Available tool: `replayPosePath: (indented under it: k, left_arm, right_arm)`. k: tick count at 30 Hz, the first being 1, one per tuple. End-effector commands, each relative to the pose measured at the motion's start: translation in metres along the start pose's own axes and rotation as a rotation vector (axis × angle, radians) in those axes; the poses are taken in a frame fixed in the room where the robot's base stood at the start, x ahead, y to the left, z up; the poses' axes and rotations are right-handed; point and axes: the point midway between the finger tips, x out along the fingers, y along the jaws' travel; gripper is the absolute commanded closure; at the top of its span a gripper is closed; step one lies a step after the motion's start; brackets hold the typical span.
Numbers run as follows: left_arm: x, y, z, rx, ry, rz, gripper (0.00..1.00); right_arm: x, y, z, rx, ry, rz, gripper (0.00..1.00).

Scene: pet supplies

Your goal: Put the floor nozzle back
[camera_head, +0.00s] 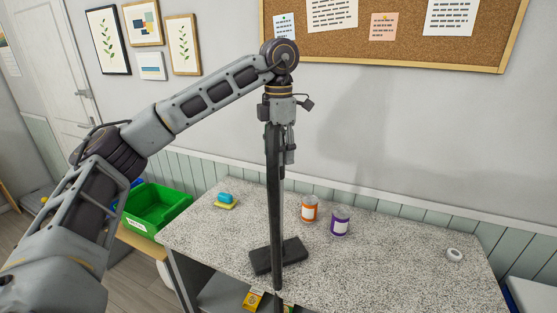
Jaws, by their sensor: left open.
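The black floor nozzle (294,250) appears flat and dark at the front of the speckled counter (400,270). A long dark upright tube (274,195) crosses in front of it and runs down past the counter's front edge; I cannot tell whether the two are joined. My left gripper (290,157) points down at the upper part of this tube, high above the counter. It is open, and its fingers are partly hidden by the tube, so contact is unclear. My right gripper is not in view.
An orange-labelled can (309,209) and a purple-labelled can (340,221) stand behind the nozzle. A blue-and-yellow item (225,201) is at the back left, a white roll (454,255) at right. A green bin (155,208) stands left. The counter's right part is mostly clear.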

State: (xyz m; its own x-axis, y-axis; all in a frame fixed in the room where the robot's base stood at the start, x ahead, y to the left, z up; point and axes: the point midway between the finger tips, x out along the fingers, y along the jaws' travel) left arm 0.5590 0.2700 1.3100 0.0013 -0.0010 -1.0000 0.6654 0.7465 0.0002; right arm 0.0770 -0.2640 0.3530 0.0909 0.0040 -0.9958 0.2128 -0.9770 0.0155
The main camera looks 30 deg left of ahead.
Motion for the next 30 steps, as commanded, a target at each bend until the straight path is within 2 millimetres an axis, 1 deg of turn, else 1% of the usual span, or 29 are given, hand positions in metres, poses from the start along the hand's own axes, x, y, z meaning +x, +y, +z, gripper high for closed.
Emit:
replayPosePath:
  k: [3, 24, 30]
  left_arm:
    - [-0.011, 0.0, 0.0, 0.001, 0.0, 0.001, 0.48]
    - [-0.07, 0.0, 0.0, 0.001, 0.001, 0.001, 0.48]
    - [-0.083, 0.0, 0.0, 0.001, 0.001, 0.0, 0.48]
  right_arm:
    - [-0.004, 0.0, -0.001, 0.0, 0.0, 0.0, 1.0]
    - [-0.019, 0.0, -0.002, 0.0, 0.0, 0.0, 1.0]
    - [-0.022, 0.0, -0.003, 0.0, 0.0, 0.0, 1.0]
